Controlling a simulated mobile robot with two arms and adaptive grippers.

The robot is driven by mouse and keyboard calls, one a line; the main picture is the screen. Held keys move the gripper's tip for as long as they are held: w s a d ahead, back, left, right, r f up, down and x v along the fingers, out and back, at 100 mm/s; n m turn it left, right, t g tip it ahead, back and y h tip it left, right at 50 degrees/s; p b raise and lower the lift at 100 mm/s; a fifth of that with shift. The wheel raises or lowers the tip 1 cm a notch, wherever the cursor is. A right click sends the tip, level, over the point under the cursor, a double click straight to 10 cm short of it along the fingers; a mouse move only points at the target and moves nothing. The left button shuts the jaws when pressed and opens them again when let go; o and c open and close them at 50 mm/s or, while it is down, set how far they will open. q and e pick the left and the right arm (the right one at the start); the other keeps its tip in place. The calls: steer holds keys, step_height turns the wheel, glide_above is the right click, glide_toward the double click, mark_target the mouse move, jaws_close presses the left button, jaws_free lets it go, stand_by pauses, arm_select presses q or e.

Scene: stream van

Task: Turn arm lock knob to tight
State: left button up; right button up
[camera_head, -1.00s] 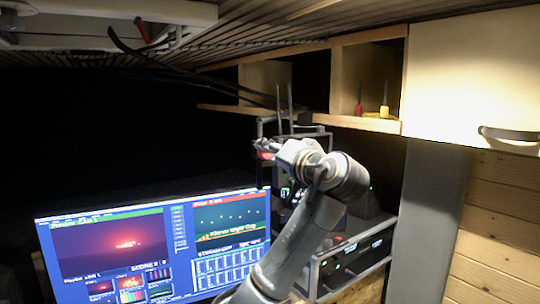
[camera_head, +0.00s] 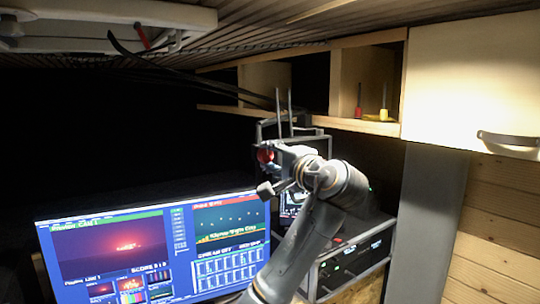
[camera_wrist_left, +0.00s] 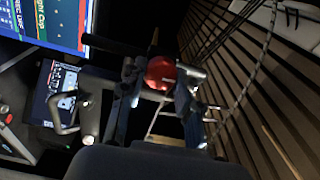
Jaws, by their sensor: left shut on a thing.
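The red arm lock knob (camera_head: 265,155) is on a grey metal frame in front of the dark shelf, above the right end of the screen. My left gripper (camera_head: 273,157) reaches it from the lower right and is shut on it. In the left wrist view the round red knob (camera_wrist_left: 160,72) sits between the two dark fingers of my left gripper (camera_wrist_left: 158,88). The fingers hide part of the knob's sides, and I cannot read any tight mark. My right gripper is not in view.
A lit screen (camera_head: 150,245) stands low on the left. A rack of equipment (camera_head: 350,255) is behind my arm on the right. Two thin upright rods (camera_head: 284,108) rise behind the knob. A wooden shelf (camera_head: 360,124) and a pale cupboard (camera_head: 470,75) are above right.

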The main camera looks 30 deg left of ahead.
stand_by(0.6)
arm_select(q)
steer(key=o, duration=1.2)
steer(key=shift+c, duration=0.2)
steer(key=shift+w+d, duration=0.1)
steer(key=shift+d, duration=0.1)
steer(key=v, duration=1.1)
steer(key=shift+d, duration=0.35)
